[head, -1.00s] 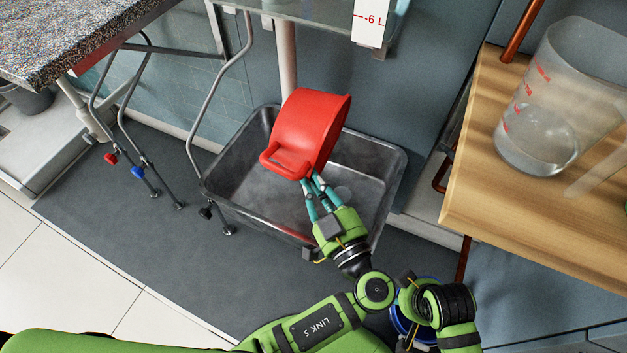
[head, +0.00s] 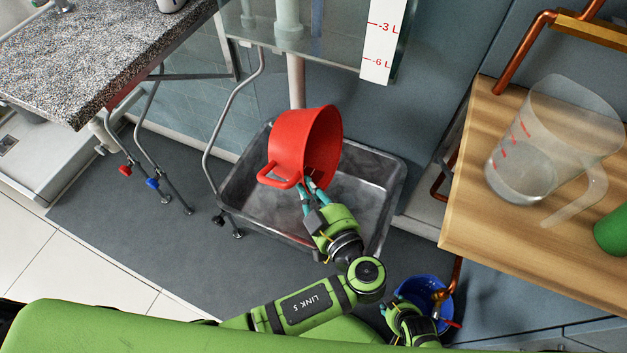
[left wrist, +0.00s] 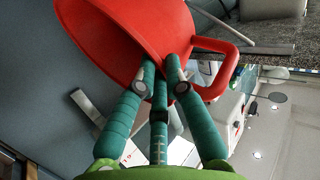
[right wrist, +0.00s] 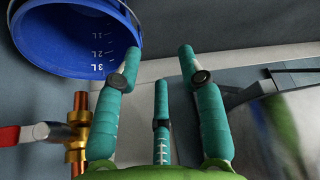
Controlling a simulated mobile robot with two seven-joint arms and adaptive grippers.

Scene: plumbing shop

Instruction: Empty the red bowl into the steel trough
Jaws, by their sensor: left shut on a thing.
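The red bowl (head: 292,142) is tipped on its side above the steel trough (head: 372,195), its mouth facing right and its loop handle at the lower left. My left gripper (head: 308,190) is shut on the bowl's rim. The bowl also shows in the left wrist view (left wrist: 115,35), with the fingers at its rim. What is inside the bowl I cannot tell. The trough stands on the floor, partly hidden by the bowl and my left arm; its visible bottom is bare grey metal. My right gripper (right wrist: 160,75) is open, fingers apart and empty, near the blue bucket (right wrist: 75,35).
A wooden bench (head: 465,190) with a clear measuring jug (head: 520,165) stands right of the trough. A glass tank (head: 300,40) with a litre scale hangs above. A stone counter (head: 110,50) and bent pipes (head: 215,140) are at left. The blue bucket stands below the bench.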

